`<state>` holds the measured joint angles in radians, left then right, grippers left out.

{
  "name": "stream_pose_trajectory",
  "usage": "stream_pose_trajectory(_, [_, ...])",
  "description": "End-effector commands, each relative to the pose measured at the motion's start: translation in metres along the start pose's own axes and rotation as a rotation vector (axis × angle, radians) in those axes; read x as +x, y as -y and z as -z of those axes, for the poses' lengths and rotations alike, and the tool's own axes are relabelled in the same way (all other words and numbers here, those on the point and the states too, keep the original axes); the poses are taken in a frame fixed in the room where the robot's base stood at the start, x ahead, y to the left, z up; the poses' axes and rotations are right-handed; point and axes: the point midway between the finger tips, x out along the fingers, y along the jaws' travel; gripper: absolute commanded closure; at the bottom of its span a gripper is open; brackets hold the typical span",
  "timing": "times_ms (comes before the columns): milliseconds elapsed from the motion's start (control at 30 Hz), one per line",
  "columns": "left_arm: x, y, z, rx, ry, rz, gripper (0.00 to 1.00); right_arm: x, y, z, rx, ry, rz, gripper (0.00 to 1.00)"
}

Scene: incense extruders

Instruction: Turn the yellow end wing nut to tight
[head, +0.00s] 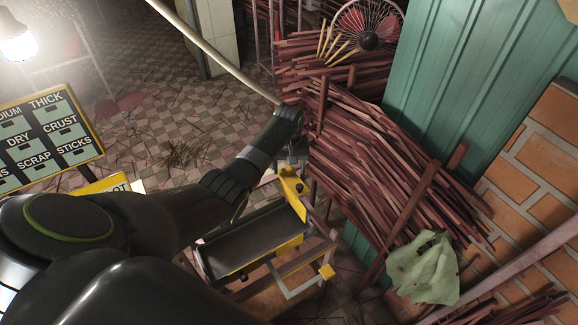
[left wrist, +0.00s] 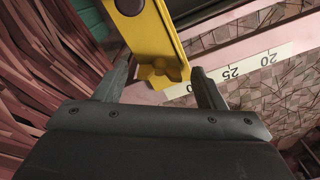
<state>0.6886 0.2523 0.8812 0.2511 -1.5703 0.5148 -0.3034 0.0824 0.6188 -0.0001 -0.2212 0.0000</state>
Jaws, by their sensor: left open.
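A yellow end bracket (head: 290,182) with a dark round knob (head: 299,187) stands at the far end of a tray frame in the head view. In the left wrist view the yellow bracket (left wrist: 152,35) runs down to a small flanged yellow foot (left wrist: 163,76). I cannot tell for sure which part is the wing nut. My left gripper (head: 293,160) is just above the bracket, partly hidden by its own wrist. In the left wrist view my left gripper (left wrist: 161,72) is open, its fingers either side of the yellow foot, with gaps showing. My right gripper is out of view.
A dark tray (head: 245,243) with yellow ends lies in the frame. Bundles of reddish sticks (head: 370,150) crowd the right, with a green cloth (head: 424,268). A sign board (head: 45,135) stands left. A numbered scale strip (left wrist: 240,70) lies beside the foot.

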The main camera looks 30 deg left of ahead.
Motion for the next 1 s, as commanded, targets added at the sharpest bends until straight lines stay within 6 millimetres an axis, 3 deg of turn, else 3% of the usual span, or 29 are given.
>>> stream_pose_trajectory(67, [0.000,0.000,0.000,0.000,0.000,0.000,0.38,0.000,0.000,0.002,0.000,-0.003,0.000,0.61])
stream_pose_trajectory(400, [-0.001,0.000,0.000,0.000,0.000,0.000,0.81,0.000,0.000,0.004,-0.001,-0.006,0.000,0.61])
stream_pose_trajectory(767, [-0.002,-0.001,0.000,0.063,0.000,-0.001,0.81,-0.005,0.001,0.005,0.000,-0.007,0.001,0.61])
stream_pose_trajectory(1000, [-0.003,-0.001,0.000,0.226,0.000,-0.001,0.81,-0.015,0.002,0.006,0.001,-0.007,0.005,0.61])
